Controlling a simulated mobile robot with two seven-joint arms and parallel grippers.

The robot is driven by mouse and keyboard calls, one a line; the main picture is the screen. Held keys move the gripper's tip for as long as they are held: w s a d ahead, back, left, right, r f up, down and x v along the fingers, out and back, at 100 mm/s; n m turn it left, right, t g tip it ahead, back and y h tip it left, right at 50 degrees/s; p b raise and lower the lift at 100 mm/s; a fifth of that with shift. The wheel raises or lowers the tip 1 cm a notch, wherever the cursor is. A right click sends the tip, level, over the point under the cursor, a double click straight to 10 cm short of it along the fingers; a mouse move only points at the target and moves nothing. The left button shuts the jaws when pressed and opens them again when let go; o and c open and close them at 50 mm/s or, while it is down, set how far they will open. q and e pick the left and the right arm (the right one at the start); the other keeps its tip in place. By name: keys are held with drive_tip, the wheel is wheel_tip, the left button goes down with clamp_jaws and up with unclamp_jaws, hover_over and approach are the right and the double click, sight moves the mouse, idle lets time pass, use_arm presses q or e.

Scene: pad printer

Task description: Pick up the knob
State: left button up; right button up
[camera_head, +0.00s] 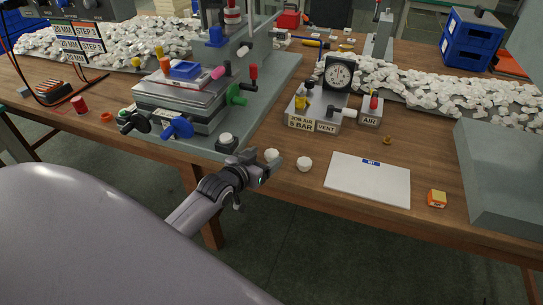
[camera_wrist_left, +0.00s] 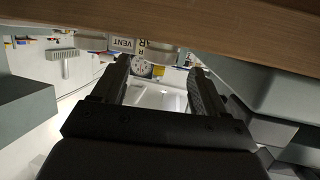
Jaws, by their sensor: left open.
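Two small white rounded pieces that look like knobs sit near the table's front edge in the head view. One knob (camera_head: 304,164) stands clear on the wood. The other white knob (camera_head: 271,155) is just behind my left gripper's tip and partly close to it. My left gripper (camera_head: 268,168) is open at the table's front edge, and I cannot tell whether it touches that knob. In the left wrist view my open fingers (camera_wrist_left: 158,92) have a pale shape beyond them, and I cannot tell what it is. My right gripper is not in view.
A pad printer (camera_head: 185,100) stands behind the gripper, with a grey-white button (camera_head: 227,143) at its front corner. A gauge block (camera_head: 316,112) stands behind the knobs.

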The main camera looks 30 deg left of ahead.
use_arm(q)
drive_tip(key=shift+x, duration=1.1)
drive_tip(key=c, duration=1.1)
drive_tip(key=shift+c, duration=0.2)
